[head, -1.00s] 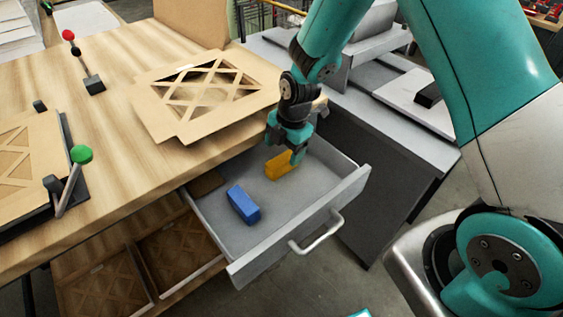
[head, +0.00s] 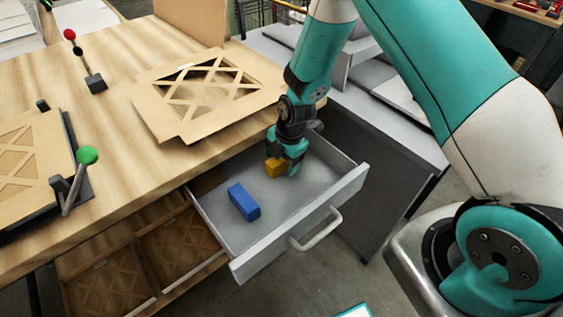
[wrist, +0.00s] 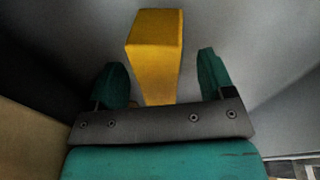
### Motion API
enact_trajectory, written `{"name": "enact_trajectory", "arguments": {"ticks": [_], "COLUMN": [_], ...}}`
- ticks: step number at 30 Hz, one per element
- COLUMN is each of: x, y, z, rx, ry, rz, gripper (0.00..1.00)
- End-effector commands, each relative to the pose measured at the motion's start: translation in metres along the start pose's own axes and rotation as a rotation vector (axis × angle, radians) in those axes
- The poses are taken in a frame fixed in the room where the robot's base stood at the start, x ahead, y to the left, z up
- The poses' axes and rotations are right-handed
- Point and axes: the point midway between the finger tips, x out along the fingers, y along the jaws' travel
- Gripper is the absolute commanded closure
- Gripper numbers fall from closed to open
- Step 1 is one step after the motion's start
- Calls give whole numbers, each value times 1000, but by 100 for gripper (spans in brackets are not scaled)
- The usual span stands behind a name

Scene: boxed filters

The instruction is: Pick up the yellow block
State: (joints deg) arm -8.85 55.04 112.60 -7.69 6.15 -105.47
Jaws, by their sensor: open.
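In the wrist view the yellow block (wrist: 156,52) stands between the two teal fingers, with a gap on each side. My gripper (head: 286,162) is open and low in the drawer, around the block. It also shows in the wrist view (wrist: 160,82). In the head view the fingers hide part of the block. I cannot tell how far the block's lower end is from the drawer floor.
A blue block (head: 244,202) lies in the drawer, left of the yellow one. The drawer walls and the wooden table (head: 120,190) edge are close to my gripper. A cardboard filter frame (head: 160,115) lies on the table above. The drawer's front right floor is clear.

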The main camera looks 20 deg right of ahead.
Motion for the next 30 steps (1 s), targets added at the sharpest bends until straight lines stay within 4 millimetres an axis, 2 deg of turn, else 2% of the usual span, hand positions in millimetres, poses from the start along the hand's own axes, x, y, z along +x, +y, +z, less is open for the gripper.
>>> {"name": "enact_trajectory", "arguments": {"ticks": [16, 24, 30], "x": [4, 4, 4], "y": [-1, -1, 0], "z": [0, 0, 0], "rx": [0, 0, 0], "ry": [0, 0, 0], "rz": [0, 0, 0], "gripper": [25, 87, 89]}}
